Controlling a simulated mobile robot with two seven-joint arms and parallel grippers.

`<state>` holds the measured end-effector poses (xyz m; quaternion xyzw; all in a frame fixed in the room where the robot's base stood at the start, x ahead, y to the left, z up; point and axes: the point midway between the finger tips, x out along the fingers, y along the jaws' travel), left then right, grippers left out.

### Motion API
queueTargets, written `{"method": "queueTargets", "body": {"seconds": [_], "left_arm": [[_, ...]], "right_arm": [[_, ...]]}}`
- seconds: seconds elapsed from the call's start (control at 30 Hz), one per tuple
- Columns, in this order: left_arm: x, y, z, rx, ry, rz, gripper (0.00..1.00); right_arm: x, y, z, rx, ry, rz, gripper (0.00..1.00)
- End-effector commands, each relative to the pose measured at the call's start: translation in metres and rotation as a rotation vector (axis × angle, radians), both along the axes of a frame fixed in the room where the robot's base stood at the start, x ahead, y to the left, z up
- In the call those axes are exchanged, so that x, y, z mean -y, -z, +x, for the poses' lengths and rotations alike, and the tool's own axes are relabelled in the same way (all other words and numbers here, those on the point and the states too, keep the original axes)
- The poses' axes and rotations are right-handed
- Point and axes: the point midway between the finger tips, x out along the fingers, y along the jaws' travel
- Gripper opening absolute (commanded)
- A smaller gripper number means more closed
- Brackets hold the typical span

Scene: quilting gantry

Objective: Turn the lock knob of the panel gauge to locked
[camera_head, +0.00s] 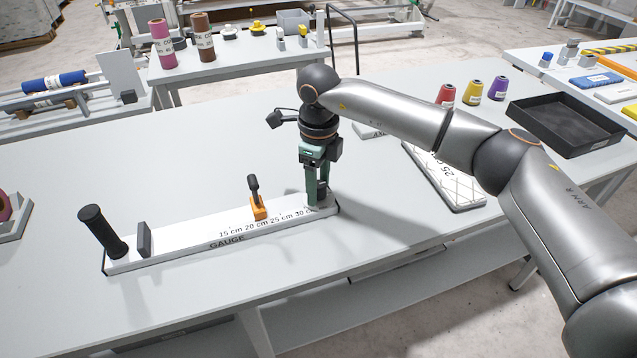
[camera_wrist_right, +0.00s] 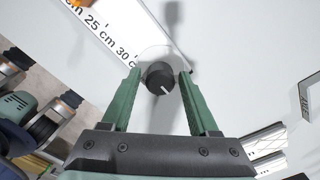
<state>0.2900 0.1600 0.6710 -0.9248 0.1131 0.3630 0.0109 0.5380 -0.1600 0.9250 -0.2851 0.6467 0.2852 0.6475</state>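The panel gauge (camera_head: 180,245) is a long white bar on the table, marked 15 to 30 cm. It carries a black upright handle (camera_head: 102,231), a dark block (camera_head: 144,239) and an orange slider (camera_head: 258,211) with a black lever. The lock knob (camera_wrist_right: 160,77) is round and black with a white line pointing to the lower right in the wrist view. My right gripper (camera_head: 317,202) points down at the gauge's right end. In the wrist view its green fingers (camera_wrist_right: 159,78) stand apart on both sides of the knob, with gaps showing. My left gripper is out of view.
A quilted pad (camera_head: 445,178) and a black tray (camera_head: 567,125) lie to the right, with red, yellow and purple thread cones (camera_head: 472,93) behind. The table's front edge runs close to the gauge. The table behind the gauge is clear.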

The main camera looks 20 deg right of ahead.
Motion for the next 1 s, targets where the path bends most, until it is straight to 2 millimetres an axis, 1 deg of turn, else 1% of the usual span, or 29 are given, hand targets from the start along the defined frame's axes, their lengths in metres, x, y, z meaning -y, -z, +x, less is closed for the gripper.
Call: {"method": "queueTargets", "body": {"seconds": [0.03, 0.07, 0.33, 0.43, 0.57, 0.8, 0.9, 1.0], "left_arm": [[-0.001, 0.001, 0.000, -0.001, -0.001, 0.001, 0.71], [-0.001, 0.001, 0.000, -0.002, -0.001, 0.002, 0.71], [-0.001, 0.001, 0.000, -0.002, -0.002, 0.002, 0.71], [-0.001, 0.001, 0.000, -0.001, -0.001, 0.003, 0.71], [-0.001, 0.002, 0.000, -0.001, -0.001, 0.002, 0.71], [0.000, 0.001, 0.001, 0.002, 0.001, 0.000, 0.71], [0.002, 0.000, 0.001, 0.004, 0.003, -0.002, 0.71], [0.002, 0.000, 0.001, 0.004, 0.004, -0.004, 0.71]], "right_arm": [[0.000, 0.000, 0.000, 0.000, 0.000, 0.000, 0.68], [0.000, 0.000, 0.000, 0.000, 0.000, 0.000, 0.71], [0.000, -0.001, 0.000, -0.001, 0.001, -0.001, 0.71], [0.000, -0.008, 0.001, 0.001, 0.001, 0.000, 0.71], [0.000, -0.029, 0.001, 0.004, 0.001, 0.002, 0.71], [0.000, -0.083, 0.001, 0.004, 0.002, 0.000, 0.71], [0.000, -0.101, 0.000, 0.004, 0.001, 0.000, 0.71], [0.000, -0.114, 0.000, 0.001, 0.001, 0.000, 0.71]]}}
